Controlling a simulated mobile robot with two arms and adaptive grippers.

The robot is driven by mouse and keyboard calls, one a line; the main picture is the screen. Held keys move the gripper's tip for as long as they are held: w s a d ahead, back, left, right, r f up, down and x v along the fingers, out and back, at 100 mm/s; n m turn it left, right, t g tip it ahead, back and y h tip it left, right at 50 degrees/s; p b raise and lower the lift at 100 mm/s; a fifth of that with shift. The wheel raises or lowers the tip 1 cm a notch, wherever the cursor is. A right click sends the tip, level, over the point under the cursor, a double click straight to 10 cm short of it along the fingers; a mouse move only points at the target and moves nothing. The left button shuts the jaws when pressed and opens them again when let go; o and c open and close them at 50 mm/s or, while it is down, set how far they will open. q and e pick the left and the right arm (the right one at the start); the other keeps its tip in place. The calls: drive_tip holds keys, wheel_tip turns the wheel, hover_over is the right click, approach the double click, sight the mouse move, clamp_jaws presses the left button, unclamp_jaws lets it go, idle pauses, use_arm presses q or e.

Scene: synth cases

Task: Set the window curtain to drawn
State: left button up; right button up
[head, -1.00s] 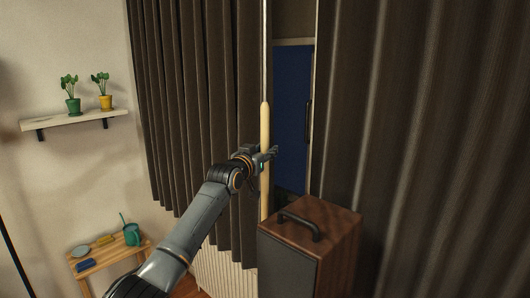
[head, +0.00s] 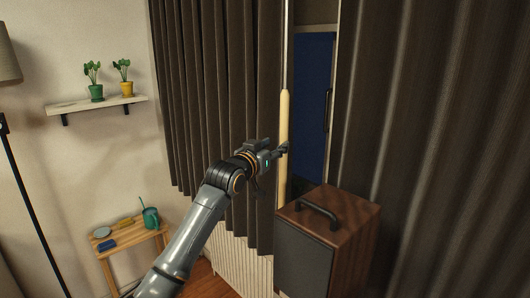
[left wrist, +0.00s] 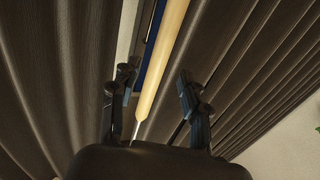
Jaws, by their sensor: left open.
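The dark brown window curtain hangs in two panels, a left one (head: 215,90) and a right one (head: 425,110). A narrow gap between them shows a dark blue pane (head: 312,95). A pale wooden pull wand (head: 285,115) hangs on a thin rod at the left panel's inner edge. My left gripper (head: 283,149) is at the wand's middle. In the left wrist view its open fingers (left wrist: 158,85) appear on either side of the wand (left wrist: 163,55); I cannot tell whether they touch it. My right gripper is not in view.
A wooden speaker-like box (head: 335,225) with a black handle stands right below the gap, close to the wand's lower end. A shelf (head: 97,106) with two potted plants, a small wooden table (head: 130,245) and a floor lamp (head: 25,185) are at the left.

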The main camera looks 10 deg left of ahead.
use_arm(q)
drive_tip(key=v, duration=0.4)
drive_tip(key=shift+s+a, duration=0.15)
drive_tip(key=shift+s, duration=0.25)
